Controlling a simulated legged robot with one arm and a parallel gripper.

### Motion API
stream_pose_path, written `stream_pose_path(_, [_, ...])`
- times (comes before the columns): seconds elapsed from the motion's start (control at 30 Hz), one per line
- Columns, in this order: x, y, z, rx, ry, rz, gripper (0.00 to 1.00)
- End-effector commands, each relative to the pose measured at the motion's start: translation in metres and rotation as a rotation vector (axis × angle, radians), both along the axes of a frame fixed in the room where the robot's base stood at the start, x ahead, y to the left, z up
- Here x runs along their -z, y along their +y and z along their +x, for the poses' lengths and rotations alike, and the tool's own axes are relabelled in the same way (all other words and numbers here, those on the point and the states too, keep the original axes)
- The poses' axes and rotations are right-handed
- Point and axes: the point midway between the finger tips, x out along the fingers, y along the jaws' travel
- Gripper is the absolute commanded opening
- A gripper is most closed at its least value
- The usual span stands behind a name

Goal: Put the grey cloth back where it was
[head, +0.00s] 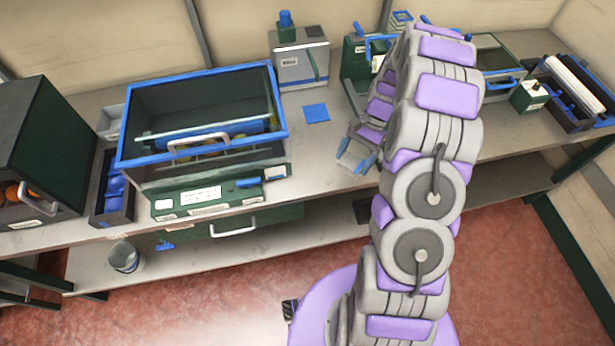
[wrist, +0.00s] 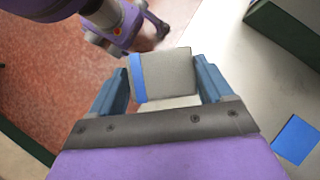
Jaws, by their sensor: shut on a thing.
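The grey cloth (wrist: 165,76) is a small pale-grey folded square with a blue strip along one side. My gripper (wrist: 162,92) is shut on it, with a blue finger at either side. In the head view my gripper (head: 357,160) is above the bench's front edge, and the grey cloth (head: 352,161) shows between its fingers. A flat blue square (head: 316,113) lies bare on the bench, left of and behind my gripper. It also shows at the lower right of the wrist view (wrist: 296,139).
The long grey bench (head: 335,105) is clear around the blue square. A large blue-rimmed bin (head: 279,110) stands to the left. A grey box with a blue-capped bottle (head: 300,66) stands behind. A green dispenser (head: 356,62) stands behind my arm.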

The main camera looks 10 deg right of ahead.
Motion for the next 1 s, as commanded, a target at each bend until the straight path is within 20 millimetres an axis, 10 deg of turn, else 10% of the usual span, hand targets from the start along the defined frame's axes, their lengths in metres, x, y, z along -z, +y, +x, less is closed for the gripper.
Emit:
stream_pose_path(0.53, [0.052,0.003,-0.068,0.673,0.007,-0.005,0.52])
stream_pose_path(1.0, [0.064,0.061,-0.003,0.69,0.002,-0.007,0.52])
